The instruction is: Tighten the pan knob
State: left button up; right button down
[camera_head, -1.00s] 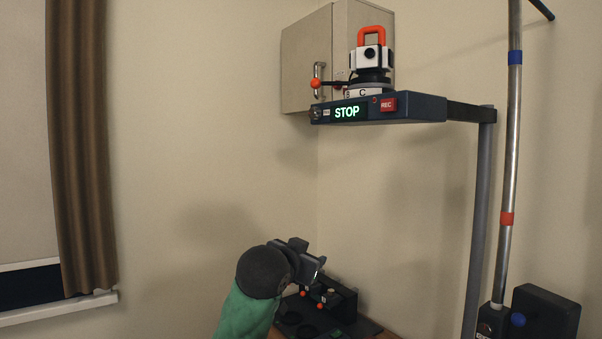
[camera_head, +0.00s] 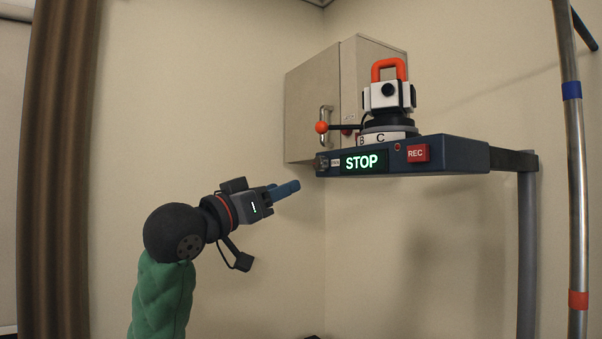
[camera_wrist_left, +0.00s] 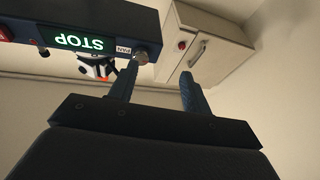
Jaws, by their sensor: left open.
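In the left wrist view the knob (camera_wrist_left: 141,57) shows next to a PAN label (camera_wrist_left: 123,49), just past the tip of one finger. My left gripper (camera_head: 297,187) has blue fingers and is open and empty. In the head view it is below and left of the knob, with a small gap between them. My right gripper is not in view.
On the panel (camera_head: 455,153) stands a white camera head (camera_head: 389,96) with an orange handle and an orange-tipped lever (camera_head: 321,127). A grey cabinet (camera_head: 312,105) hangs behind. A metal pole (camera_head: 577,200) stands at right. The space below the panel is clear.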

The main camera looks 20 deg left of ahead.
aim_at(317, 164)
pick_arm(q)
jog(key=w+d+r+p, duration=0.1)
jog(key=w+d+r+h+p, duration=0.1)
jog(key=d+r, duration=0.1)
jog(key=w+d+r+n+h+p, duration=0.1)
jog(key=w+d, duration=0.1)
jog(key=shift+d+r, duration=0.1)
jog(key=shift+r, duration=0.1)
jog(key=shift+w, duration=0.15)
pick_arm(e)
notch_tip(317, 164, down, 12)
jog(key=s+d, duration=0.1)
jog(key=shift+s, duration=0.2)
pick_arm(q)
jog(key=c, duration=1)
